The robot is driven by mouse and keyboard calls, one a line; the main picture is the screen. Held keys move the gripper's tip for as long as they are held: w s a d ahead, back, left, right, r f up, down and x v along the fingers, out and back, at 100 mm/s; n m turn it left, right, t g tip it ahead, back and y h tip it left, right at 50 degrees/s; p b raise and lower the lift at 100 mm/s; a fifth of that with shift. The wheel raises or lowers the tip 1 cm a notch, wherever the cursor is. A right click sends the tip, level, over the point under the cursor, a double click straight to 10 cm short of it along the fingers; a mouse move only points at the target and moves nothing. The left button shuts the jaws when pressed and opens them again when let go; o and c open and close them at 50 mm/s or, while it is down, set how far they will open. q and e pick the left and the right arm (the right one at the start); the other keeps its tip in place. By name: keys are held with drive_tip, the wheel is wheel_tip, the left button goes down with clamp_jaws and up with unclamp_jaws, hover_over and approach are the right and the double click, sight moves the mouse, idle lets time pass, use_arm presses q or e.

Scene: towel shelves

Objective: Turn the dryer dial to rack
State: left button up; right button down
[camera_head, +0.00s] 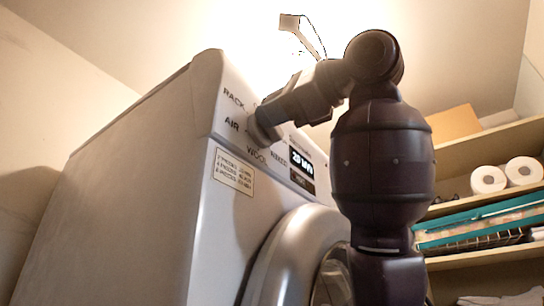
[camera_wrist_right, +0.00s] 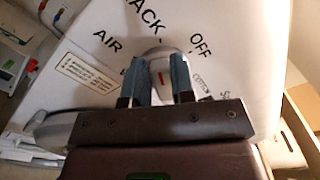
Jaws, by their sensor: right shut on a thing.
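The dryer (camera_head: 150,190) is a white front-loading machine, with RACK, AIR and WOOL printed around its dial. In the right wrist view, the dial (camera_wrist_right: 159,68) is a pale grey knob with a short red mark on its face. The mark stands nearly upright in that view, roughly below the RACK lettering; which end points is unclear. My right gripper (camera_head: 265,123) reaches the panel from the right and hides most of the dial in the head view. Its two fingers (camera_wrist_right: 160,76) are closed on the dial's sides in the wrist view. My left gripper is not in view.
The round dryer door (camera_head: 283,262) is below the panel, beside my right arm. A small display (camera_head: 301,163) is right of the dial. Shelves (camera_head: 470,258) at the right hold paper rolls (camera_head: 488,180) and a teal-edged tray (camera_head: 475,222). The left wall is bare.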

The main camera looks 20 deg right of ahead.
drive_tip(key=shift+m, duration=0.4)
drive_tip(key=c, duration=1)
unclamp_jaws()
drive_tip(key=shift+c, duration=0.2)
drive_tip(key=shift+o, duration=0.4)
drive_tip(key=shift+d, duration=0.1)
drive_tip(key=b+v, duration=0.1)
drive_tip(key=v, duration=0.9)
drive_tip(key=shift+s+d+b, duration=0.2)
drive_tip(key=shift+s+b, duration=0.1)
drive_tip(key=shift+b, duration=0.05)
